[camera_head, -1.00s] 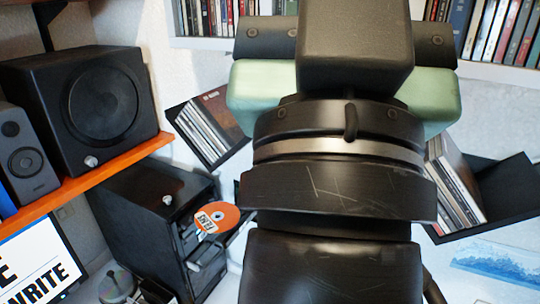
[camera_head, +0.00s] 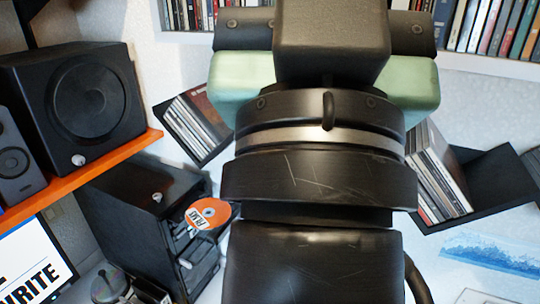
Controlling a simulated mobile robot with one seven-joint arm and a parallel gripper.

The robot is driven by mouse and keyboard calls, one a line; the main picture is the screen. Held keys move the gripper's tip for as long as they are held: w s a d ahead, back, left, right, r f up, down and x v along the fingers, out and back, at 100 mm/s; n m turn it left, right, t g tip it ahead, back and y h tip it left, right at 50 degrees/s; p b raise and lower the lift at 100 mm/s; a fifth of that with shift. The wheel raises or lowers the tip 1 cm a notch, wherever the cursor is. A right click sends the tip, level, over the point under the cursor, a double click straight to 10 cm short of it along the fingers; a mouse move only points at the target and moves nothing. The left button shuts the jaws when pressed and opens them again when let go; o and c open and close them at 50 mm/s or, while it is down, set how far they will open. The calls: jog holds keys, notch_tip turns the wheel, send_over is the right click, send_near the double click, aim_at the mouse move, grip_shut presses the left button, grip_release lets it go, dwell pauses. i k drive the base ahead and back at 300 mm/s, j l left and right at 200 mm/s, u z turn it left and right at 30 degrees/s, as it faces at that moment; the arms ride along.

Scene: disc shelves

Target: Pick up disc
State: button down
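An orange and white disc (camera_head: 207,214) with printed lettering sits at the front of a black tower unit (camera_head: 135,215), in the lower left of the head view. It appears to rest on a tray that sticks out of the tower; the exact contact is too small to tell. My arm fills the middle of the view, to the right of the disc. The fingertips of my gripper do not show, so whether it is open or holds anything is hidden.
A black speaker (camera_head: 78,100) stands on an orange shelf (camera_head: 95,172) above the tower. Tilted black boxes of records hang on the wall at left (camera_head: 195,122) and right (camera_head: 480,190). A screen (camera_head: 35,265) is at lower left. White shelves with discs run along the top.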

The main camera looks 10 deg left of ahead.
aim_at(207, 214)
jog(key=k+l+u, duration=0.15)
jog(key=u, duration=1.45)
jog(key=k+j+u, duration=0.1)
jog(key=k+u, duration=0.15)
